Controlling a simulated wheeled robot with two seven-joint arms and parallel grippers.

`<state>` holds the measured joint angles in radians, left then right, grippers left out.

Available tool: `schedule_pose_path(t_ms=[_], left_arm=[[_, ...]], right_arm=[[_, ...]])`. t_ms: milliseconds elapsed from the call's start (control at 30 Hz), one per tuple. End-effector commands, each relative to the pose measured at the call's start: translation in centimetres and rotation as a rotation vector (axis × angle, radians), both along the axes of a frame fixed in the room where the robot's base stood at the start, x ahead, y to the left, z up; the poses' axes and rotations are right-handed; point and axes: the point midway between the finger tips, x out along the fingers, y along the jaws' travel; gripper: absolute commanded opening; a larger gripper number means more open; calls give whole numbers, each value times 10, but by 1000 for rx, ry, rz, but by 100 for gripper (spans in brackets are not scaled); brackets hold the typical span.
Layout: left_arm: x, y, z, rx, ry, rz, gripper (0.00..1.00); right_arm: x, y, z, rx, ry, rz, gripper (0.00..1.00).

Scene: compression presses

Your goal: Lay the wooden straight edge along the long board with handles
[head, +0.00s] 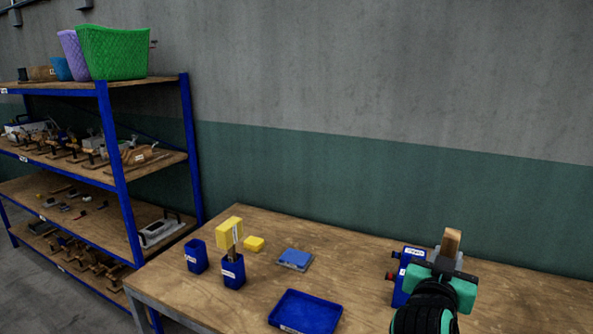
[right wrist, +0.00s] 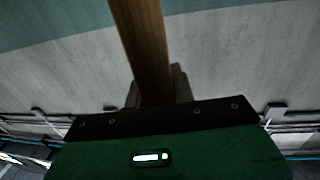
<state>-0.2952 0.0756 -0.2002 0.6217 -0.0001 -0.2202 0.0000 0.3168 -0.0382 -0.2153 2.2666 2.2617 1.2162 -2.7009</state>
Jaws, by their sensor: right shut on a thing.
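My right gripper (head: 447,262) is at the lower right of the head view, in front of the table's right part. It is shut on the wooden straight edge (head: 452,240), whose end sticks up above the jaws. In the right wrist view the straight edge (right wrist: 142,40) runs up from the jaws to the top of the picture. I cannot make out the long board with handles for certain. A grey board with a dark handle (head: 160,231) lies on the shelf rack at left. My left gripper is not in view.
A blue-framed rack (head: 117,185) with tools stands left. A wall closes the back.

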Motion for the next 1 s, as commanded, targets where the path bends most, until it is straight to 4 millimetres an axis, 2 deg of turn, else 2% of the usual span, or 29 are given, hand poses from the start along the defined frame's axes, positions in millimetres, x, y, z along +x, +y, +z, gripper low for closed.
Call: schedule_pose_path(t_ms=[167,367,800,967,1000], left_arm=[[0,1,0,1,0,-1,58],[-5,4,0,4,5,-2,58],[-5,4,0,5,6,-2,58],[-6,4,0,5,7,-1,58],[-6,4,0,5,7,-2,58]], right_arm=[[-17,8,-31,-4,5,75,0],[-41,22,-79,-7,9,195,0],[-104,58,-200,-5,11,505,0],[-122,69,-233,-2,8,595,0],[-121,70,-232,-4,1,601,0]])
